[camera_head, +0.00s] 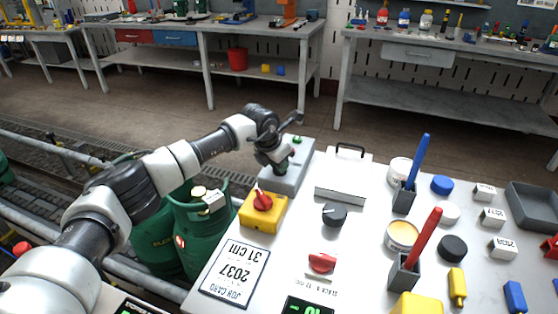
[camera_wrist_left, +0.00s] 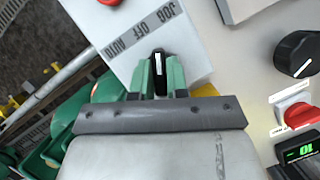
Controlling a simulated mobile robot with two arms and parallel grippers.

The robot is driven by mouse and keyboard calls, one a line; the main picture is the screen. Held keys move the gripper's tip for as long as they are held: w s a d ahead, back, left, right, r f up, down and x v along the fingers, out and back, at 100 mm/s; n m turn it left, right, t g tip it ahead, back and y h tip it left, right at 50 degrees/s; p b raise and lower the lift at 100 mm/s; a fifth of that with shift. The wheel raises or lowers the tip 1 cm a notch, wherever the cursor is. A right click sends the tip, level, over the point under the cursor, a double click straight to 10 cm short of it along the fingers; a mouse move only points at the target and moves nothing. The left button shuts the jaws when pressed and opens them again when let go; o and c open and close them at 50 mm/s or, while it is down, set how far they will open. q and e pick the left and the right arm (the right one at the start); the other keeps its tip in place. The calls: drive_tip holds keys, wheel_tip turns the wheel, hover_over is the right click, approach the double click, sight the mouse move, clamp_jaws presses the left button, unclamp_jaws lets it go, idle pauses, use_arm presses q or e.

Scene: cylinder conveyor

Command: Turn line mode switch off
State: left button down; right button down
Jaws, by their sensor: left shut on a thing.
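The line mode switch (camera_wrist_left: 159,73) is a black knob with a white pointer line on a light grey box (camera_wrist_left: 130,72) in the left wrist view. The box carries a label strip reading JOG, OFF, AUTO. The pointer points roughly up the picture, near the OFF word; its exact setting is hard to tell. My left gripper (camera_wrist_left: 160,82) has its green fingertips on both sides of the knob, shut on it. In the head view my left gripper (camera_head: 269,160) reaches down onto the grey box (camera_head: 291,176) and hides the knob. My right gripper is not in view.
A yellow box with a red rotary switch (camera_head: 263,201) stands close in front of the grey box. A black dial (camera_head: 333,214) and a red switch (camera_head: 322,263) are to the right. Green cylinders (camera_head: 203,232) stand below my left arm. Pen holders and caps fill the panel's right side.

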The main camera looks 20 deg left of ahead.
use_arm(q)
drive_tip(key=n+y, duration=0.1)
drive_tip(key=n, duration=0.1)
drive_tip(key=shift+n+t, duration=0.3)
drive_tip(key=shift+d+n+y, duration=0.1)
drive_tip(key=shift+n+y, duration=0.3)
drive_tip(key=shift+n, duration=0.8)
drive_tip(key=c, duration=1.1)
unclamp_jaws()
drive_tip(key=v, duration=1.1)
drive_tip(key=shift+d+b, duration=0.1)
drive_tip(key=shift+b, duration=0.3)
